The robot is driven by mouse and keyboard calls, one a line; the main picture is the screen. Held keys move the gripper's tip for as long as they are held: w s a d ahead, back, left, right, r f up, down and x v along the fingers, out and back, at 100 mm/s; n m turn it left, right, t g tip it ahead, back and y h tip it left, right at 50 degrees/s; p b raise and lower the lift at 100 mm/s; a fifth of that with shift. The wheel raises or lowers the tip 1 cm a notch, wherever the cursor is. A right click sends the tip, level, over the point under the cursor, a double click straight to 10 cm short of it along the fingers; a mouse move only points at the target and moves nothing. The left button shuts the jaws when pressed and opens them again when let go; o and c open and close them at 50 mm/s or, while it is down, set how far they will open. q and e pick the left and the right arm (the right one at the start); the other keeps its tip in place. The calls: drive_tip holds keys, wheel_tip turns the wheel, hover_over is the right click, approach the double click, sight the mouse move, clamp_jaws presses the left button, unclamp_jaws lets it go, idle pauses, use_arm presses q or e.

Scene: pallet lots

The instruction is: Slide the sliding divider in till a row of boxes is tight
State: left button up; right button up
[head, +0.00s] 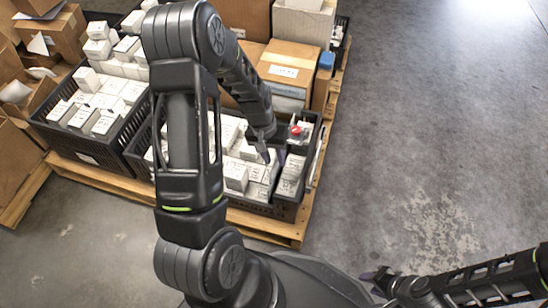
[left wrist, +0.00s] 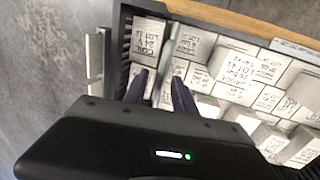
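White boxes with printed labels (head: 236,176) fill a black crate (head: 258,205) on the pallet. A dark upright strip, seemingly the sliding divider (head: 277,172), separates them from a narrow row of boxes (head: 290,174) at the crate's right side. My left gripper (head: 265,153) is over the crate near this strip, pointing down. My right gripper (head: 378,279) is low at the bottom right, away from the crate.
A red round part (head: 295,130) sits at the crate's back right. A light plate (left wrist: 95,60) stands outside the crate wall. More crates (head: 85,148) and cardboard boxes (head: 290,60) crowd the pallet (head: 285,230). The floor (head: 430,120) at right is clear.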

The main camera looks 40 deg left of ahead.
use_arm(q)
drive_tip(key=shift+c, duration=0.3)
clamp_jaws()
idle(1.0)
